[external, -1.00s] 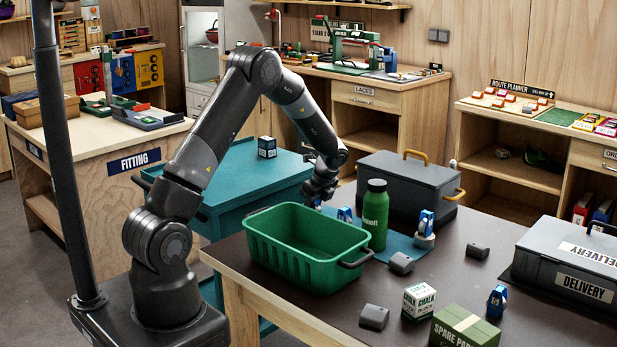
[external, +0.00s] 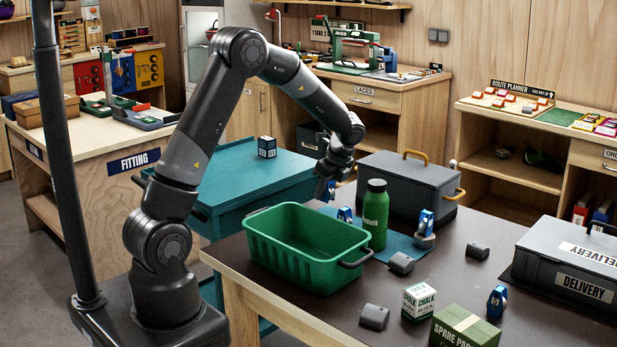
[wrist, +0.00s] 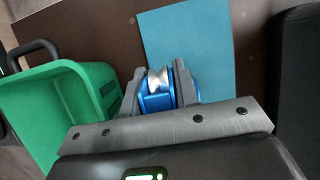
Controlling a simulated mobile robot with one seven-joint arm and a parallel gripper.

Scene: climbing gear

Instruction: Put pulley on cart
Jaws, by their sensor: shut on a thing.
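My gripper (external: 326,192) is shut on a blue pulley with a silver wheel, above the far edge of the table behind the green bin. In the wrist view the pulley (wrist: 157,92) sits between my two fingers, with a light blue mat (wrist: 188,45) below. The teal cart (external: 235,185) stands left of the table, with a small dark blue and white box (external: 267,146) on its top. Other blue devices are on the table: one (external: 345,214) behind the bin, one (external: 424,226) right of the bottle, and one (external: 497,301) at the front right.
The green bin (external: 300,262) stands at the table's left edge, near the cart. A green bottle (external: 375,215), a grey toolbox (external: 408,190), a chalk box (external: 419,302) and a delivery case (external: 570,270) also stand there. Most of the cart top is clear.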

